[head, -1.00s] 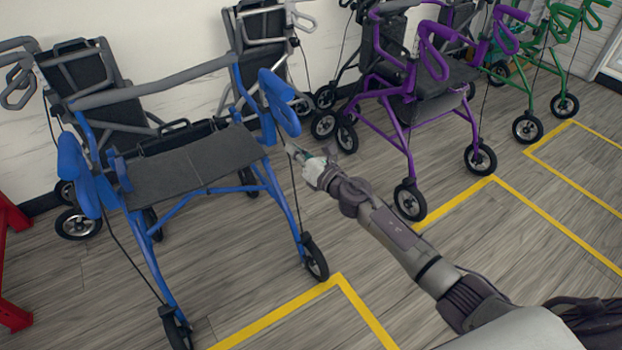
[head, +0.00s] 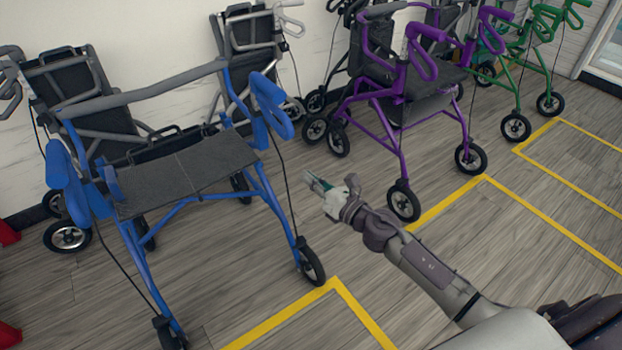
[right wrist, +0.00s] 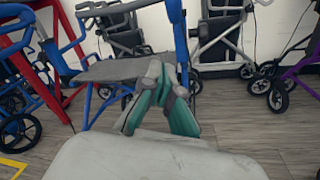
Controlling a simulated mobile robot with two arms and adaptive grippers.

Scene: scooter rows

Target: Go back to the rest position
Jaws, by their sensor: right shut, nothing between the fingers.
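My right gripper (head: 317,186) reaches into the middle of the head view, between the blue walker and the purple walker, and touches neither. Its fingers are shut with nothing between them. In the right wrist view the gripper (right wrist: 160,75) shows its green-sided fingers closed together, with the blue walker behind them. The blue walker (head: 185,175) stands at the left of the head view with a dark seat and blue handles. The purple walker (head: 390,110) stands to the right of the gripper. My left gripper is not in view.
Yellow floor lines (head: 335,285) mark bays in front of the walkers. Green walkers (head: 520,60) stand at the back right. Grey walkers (head: 255,45) stand along the white wall. Red frame parts (right wrist: 45,60) show at the left in the right wrist view. Open wooden floor lies around my right arm.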

